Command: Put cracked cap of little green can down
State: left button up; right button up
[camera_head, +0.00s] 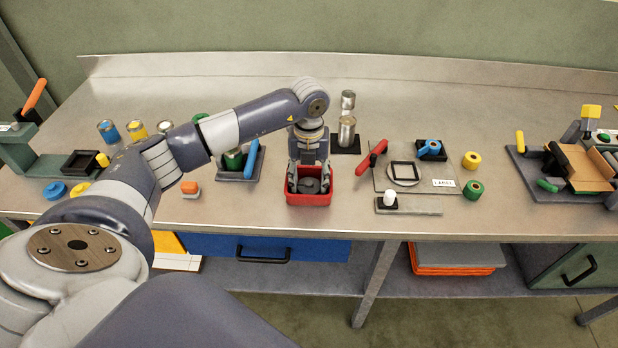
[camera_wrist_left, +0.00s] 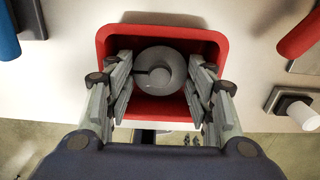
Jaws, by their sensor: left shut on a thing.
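The cracked cap (camera_wrist_left: 160,68) is a round dark grey piece with a raised centre and a dark slit on its left side. It also shows in the head view (camera_head: 310,186). My left gripper (camera_head: 309,183) points down and is shut on the cap, with fingers on both sides of it. It holds the cap within the outline of a red bin (camera_head: 308,200); the bin's rim surrounds it in the left wrist view (camera_wrist_left: 160,33). I cannot tell whether the cap touches the bin floor. A little green can (camera_head: 234,160) stands in a dark fixture left of the bin, partly hidden by my arm.
A blue-handled lever (camera_head: 251,158) stands left of the bin. A red-handled lever (camera_head: 372,158) and a label plate (camera_head: 415,178) are to the right. The table's front edge is close to the bin.

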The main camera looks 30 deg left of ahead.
aim_at(309, 182)
pick_arm(q)
jog(key=o, duration=0.5)
jog(key=shift+r, duration=0.1)
jog(key=shift+r, duration=0.2)
jog(key=shift+r+p, duration=0.5)
jog(key=shift+p, duration=0.15)
notch_tip(309, 182, up, 12)
jog(key=b, duration=0.3)
jog(key=shift+f+b, duration=0.15)
jog(key=shift+b, duration=0.25)
